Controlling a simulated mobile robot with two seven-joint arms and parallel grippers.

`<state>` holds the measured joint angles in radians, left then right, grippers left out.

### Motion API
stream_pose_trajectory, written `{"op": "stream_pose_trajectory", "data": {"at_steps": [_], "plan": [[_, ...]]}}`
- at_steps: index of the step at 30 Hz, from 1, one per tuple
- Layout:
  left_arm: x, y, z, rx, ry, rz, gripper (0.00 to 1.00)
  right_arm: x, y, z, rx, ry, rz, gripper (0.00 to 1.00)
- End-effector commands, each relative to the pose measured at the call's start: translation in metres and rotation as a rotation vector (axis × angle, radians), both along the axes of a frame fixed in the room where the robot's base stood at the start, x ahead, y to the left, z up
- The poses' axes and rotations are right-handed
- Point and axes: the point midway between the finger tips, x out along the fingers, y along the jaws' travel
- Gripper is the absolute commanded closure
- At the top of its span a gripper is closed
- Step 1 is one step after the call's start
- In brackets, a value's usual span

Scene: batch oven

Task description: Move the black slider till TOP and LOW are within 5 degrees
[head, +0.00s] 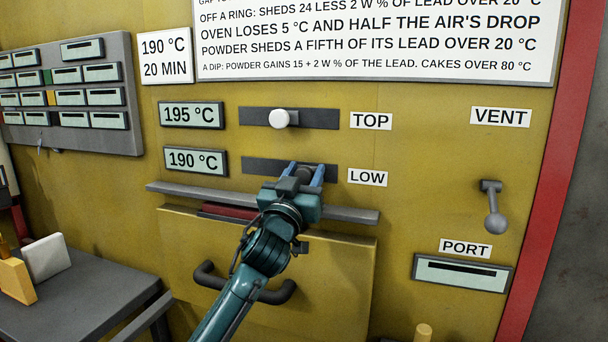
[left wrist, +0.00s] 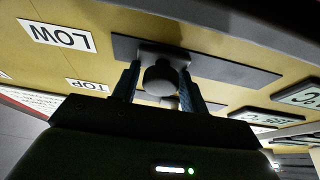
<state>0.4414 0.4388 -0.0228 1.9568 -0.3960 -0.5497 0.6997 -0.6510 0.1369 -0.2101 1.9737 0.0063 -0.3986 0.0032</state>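The black slider (left wrist: 160,78) is a dark round knob on the LOW track (head: 260,166), right of the track's middle. My left gripper (head: 306,174) has one finger on each side of it and looks shut on it; the wrist view shows little or no gap. The fingers partly hide the knob in the head view. The TOP display (head: 192,115) reads 195 °C. The LOW display (head: 196,161) reads 190 °C. The TOP slider's white knob (head: 279,118) stands near the middle of its track. My right gripper is not in view.
A grey ledge (head: 350,213) and a dark door handle (head: 278,296) lie below the LOW track, close to my left arm. The VENT lever (head: 493,208) and the PORT slot (head: 462,273) are at the right. A dark table (head: 75,300) stands at lower left.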

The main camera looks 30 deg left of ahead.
Motion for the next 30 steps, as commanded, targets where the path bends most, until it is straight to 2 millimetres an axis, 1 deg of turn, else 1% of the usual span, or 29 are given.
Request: {"op": "stream_pose_trajectory", "data": {"at_steps": [1,2,15,20,27,30], "plan": [[0.0,0.0,0.0,0.0,0.0,0.0,0.61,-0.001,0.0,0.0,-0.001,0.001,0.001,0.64],[0.0,0.0,0.0,0.0,0.0,0.0,0.63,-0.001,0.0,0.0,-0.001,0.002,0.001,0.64],[0.0,0.0,0.0,0.0,0.001,0.0,0.99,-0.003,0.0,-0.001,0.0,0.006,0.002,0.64],[0.0,-0.001,0.0,-0.001,0.001,0.0,1.0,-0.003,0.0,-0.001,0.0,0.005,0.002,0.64],[0.003,-0.015,-0.001,-0.004,0.0,-0.003,1.0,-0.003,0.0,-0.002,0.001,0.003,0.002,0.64],[0.004,-0.016,-0.001,-0.001,0.001,-0.001,1.0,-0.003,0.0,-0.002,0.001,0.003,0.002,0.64]]}}
